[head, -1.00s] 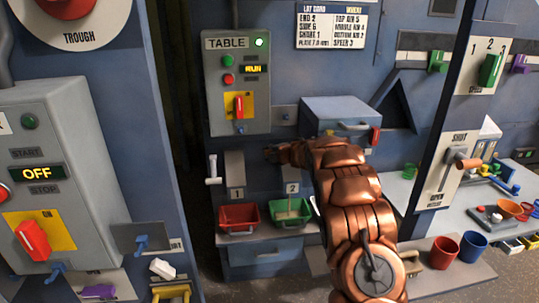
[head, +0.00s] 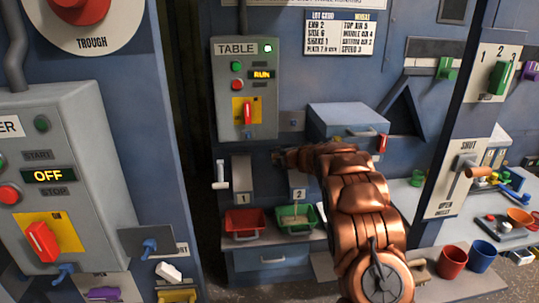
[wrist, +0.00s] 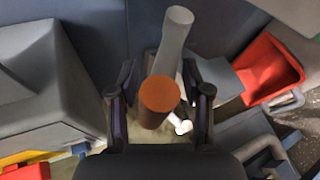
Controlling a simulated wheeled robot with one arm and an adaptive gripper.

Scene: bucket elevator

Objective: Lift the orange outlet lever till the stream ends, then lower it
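In the wrist view, an orange-brown cylindrical lever end (wrist: 160,95) lies between the two fingers of my gripper (wrist: 160,103). Small gaps show on both sides, so the gripper is open around it. A grey-white rod (wrist: 175,40) reaches away beyond the lever end. In the head view, my gripper (head: 278,158) is in front of the grey outlets, its fingers too small to read; the lever is hidden there. The green bin (head: 296,229) under outlet 2 holds pale grain. A thin pale streak (head: 296,208) above it may be the stream.
A red bin (head: 245,236) stands beside the green one on the shelf. A white lever (head: 221,174) is left of outlet 1. The TABLE panel (head: 246,90) shows RUN with a green light. Another brown-knobbed lever (head: 475,172) is on the SHUT/OPEN plate at right.

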